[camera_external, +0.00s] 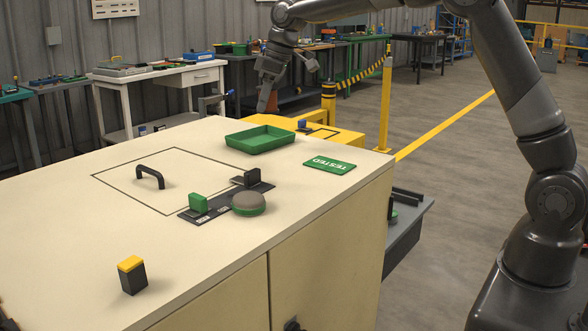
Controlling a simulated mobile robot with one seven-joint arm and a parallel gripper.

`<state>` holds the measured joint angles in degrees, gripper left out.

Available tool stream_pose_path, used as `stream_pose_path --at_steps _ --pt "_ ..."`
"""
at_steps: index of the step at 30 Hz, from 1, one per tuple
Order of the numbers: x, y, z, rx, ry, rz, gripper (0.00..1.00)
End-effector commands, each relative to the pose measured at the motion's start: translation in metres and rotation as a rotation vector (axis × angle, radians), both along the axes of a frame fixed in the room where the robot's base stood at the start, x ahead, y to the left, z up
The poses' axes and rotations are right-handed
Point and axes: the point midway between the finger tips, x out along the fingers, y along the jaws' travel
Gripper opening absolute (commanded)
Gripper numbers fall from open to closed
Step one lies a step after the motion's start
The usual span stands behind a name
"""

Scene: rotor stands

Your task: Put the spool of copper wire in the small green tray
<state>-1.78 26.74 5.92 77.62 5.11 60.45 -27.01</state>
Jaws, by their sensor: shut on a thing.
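The small green tray (240,146) lies on the far part of the cream cabinet top, and its inside looks empty. My gripper (268,98) points down beyond and above the tray, apart from it. It is shut on a small brownish-orange thing, which looks like the spool of copper wire (272,102). The fingers and the distance hide most of the spool. No other copper spool shows on the cabinet top.
A green TESTED plate (330,166) lies right of the tray. Nearer are a black handle (150,174), a dark strip with green and black blocks, a grey-and-green round piece (248,204) and a yellow-topped black block (132,276). A yellow stand (340,138) is behind.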

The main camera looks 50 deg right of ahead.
Motion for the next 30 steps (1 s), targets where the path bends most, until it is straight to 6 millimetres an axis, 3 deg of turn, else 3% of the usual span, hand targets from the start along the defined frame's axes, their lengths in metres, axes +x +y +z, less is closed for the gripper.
stream_pose_path --at_steps 1,6,10,15,20,30 --pt "0.002 -0.03 0.001 0.0 -0.001 -0.029 0.22" --pt "-0.001 -0.107 0.002 0.002 -0.002 -0.097 0.22" --pt "-0.006 -0.15 0.003 0.002 -0.004 -0.135 0.22" --pt "-0.011 -0.178 0.002 0.002 -0.004 -0.159 0.22" --pt "-0.004 -0.168 -0.008 0.002 -0.002 -0.161 0.22" --pt "0.034 -0.103 -0.053 0.002 -0.003 -0.161 0.22"
